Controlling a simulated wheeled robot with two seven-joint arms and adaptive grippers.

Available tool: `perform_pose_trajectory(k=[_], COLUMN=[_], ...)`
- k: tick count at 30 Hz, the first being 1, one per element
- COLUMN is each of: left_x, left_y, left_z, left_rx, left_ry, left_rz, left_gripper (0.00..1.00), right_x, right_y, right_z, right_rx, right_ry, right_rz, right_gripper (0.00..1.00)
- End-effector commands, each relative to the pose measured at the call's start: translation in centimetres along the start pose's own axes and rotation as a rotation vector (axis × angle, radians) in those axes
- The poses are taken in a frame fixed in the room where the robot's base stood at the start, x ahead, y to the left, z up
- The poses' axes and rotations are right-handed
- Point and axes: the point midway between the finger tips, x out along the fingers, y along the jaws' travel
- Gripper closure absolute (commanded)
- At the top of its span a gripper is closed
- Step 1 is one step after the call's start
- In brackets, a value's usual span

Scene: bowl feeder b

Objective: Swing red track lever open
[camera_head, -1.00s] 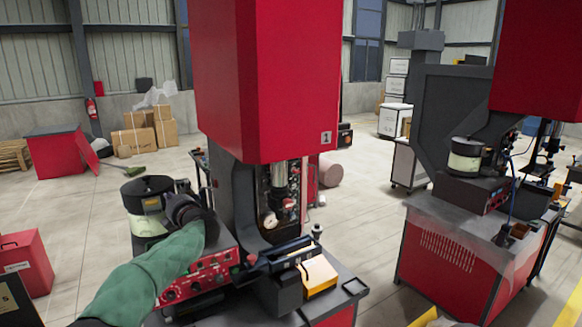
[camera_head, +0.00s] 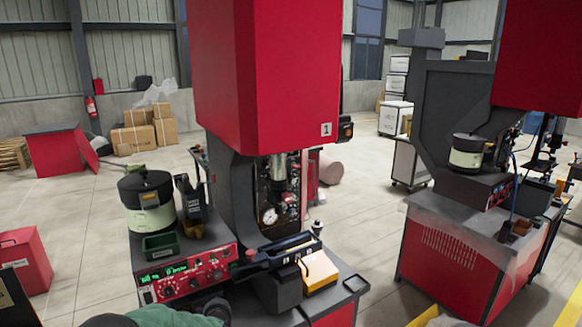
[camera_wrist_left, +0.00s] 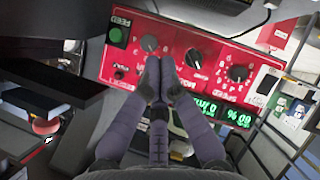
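A red knob (camera_head: 250,256), which looks like the track lever's handle, sits at the left end of the black track (camera_head: 285,252) beside the feeder's control panel. A red knob also shows at the left of the left wrist view (camera_wrist_left: 45,126); I cannot tell surely that it is the same one. My left gripper (camera_head: 213,307) is low in front of the red control panel (camera_head: 190,277), below and left of the knob and apart from it. In the left wrist view its fingers (camera_wrist_left: 154,75) meet at the tips over the panel, with nothing seen between them. My right gripper is out of view.
The tall red press (camera_head: 270,80) rises behind the track. A second station (camera_head: 470,230) stands at right.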

Motion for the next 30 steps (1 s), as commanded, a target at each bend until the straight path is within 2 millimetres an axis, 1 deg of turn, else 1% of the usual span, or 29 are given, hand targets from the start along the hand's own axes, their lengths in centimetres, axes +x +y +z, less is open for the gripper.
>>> perform_pose_trajectory(k=[1,2,3,5,6,8,9,11,12,14,15,17,18,20,21,24,27,30], left_x=[-0.2,-0.4,-0.9,-1.7,-2.4,-3.7,-4.7,-6.5,-7.7,-9.9,-11.4,-13.9,-15.7,-18.4,-20.1,-24.0,-26.8,-28.3], left_y=[-2.6,-3.8,-5.5,-8.1,-9.8,-12.3,-14.0,-16.5,-18.1,-20.4,-22.0,-24.2,-25.6,-27.5,-28.6,-30.8,-32.1,-32.8], left_z=[2.8,4.3,6.3,9.1,11.0,13.7,15.5,18.0,19.6,21.9,23.4,25.4,26.7,28.3,29.2,31.0,31.9,32.4], left_rx=[0.050,0.078,0.115,0.168,0.202,0.252,0.283,0.328,0.357,0.400,0.425,0.461,0.485,0.515,0.534,0.569,0.590,0.602], left_ry=[-0.061,-0.097,-0.146,-0.219,-0.270,-0.347,-0.398,-0.479,-0.532,-0.616,-0.671,-0.756,-0.814,-0.897,-0.949,-1.061,-1.136,-1.179], left_rz=[-0.024,-0.034,-0.046,-0.065,-0.077,-0.092,-0.102,-0.116,-0.124,-0.134,-0.140,-0.148,-0.151,-0.155,-0.155,-0.153,-0.149,-0.146], left_gripper=[1.00,1.00,1.00,1.00,1.00,1.00,1.00,1.00,1.00,1.00,1.00,1.00,1.00,1.00,1.00,1.00,1.00,1.00], right_x=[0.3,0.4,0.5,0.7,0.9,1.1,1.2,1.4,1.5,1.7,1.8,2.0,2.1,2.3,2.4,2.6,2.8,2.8], right_y=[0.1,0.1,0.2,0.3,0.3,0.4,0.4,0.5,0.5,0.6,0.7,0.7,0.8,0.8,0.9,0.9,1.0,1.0], right_z=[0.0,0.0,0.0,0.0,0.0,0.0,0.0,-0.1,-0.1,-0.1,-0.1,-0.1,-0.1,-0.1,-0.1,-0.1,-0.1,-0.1], right_rx=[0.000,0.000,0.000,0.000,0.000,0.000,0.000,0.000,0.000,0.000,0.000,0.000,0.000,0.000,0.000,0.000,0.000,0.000], right_ry=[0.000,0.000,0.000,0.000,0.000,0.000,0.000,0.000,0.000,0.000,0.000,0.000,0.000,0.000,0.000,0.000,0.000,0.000], right_rz=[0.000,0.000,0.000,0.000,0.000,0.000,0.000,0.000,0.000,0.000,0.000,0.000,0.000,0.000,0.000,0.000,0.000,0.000], right_gripper=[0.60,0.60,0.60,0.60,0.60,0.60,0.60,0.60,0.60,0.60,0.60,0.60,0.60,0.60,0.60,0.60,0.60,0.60])
